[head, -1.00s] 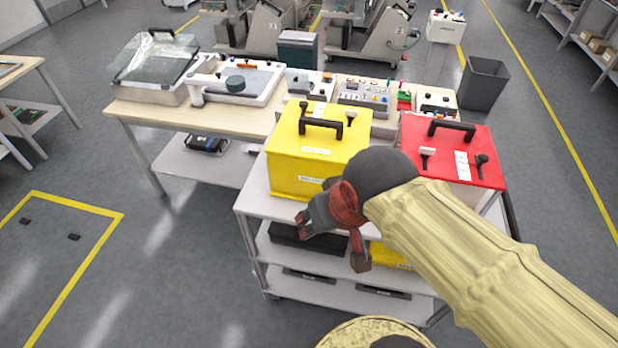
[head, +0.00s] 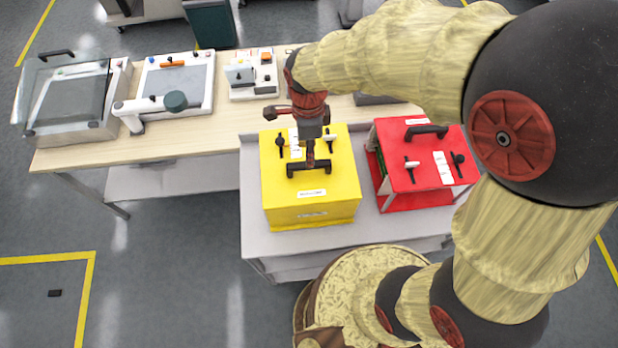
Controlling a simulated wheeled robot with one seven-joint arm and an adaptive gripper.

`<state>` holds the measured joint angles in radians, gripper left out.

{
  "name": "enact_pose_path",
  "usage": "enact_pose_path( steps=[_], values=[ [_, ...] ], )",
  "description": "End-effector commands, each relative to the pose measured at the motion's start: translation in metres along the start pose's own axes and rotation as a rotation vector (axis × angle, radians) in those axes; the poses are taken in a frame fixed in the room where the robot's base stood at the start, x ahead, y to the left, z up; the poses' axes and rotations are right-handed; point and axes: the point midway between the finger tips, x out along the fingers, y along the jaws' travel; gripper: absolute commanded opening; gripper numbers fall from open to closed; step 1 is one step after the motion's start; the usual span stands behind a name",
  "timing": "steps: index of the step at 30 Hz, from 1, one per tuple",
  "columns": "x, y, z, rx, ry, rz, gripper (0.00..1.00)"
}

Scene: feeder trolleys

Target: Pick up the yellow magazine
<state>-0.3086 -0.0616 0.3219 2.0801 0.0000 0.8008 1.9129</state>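The yellow magazine (head: 338,180), a box with a black bar handle (head: 292,168) and two small knobs on top, stands upright on the left part of the trolley top. My gripper (head: 310,158) points down over the middle of its lid, with its fingertips at the handle. They overlap the bar in this view; whether they are closed around it is too small to tell. I see no clear gap under the magazine.
A red magazine (head: 410,180) stands close to the right on the same trolley (head: 252,215). Behind is a wooden workbench (head: 75,152) with a glass-lidded device (head: 68,95), a white-framed device (head: 178,85) and a small control unit (head: 252,75). My arm covers the right side.

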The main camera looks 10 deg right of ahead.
Motion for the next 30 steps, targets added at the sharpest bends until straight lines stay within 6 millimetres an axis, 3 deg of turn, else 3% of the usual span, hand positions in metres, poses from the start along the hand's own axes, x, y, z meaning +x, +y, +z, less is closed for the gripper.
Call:
enact_pose_path(
  steps=[18, 26, 30],
  values=[
    [0.071, 0.002, -0.002, 0.001, 0.001, 0.002, 0.41],
    [0.074, 0.002, -0.002, 0.001, 0.0, 0.0, 0.41],
    [0.074, 0.002, -0.002, 0.001, 0.0, 0.0, 0.34]
  ],
)
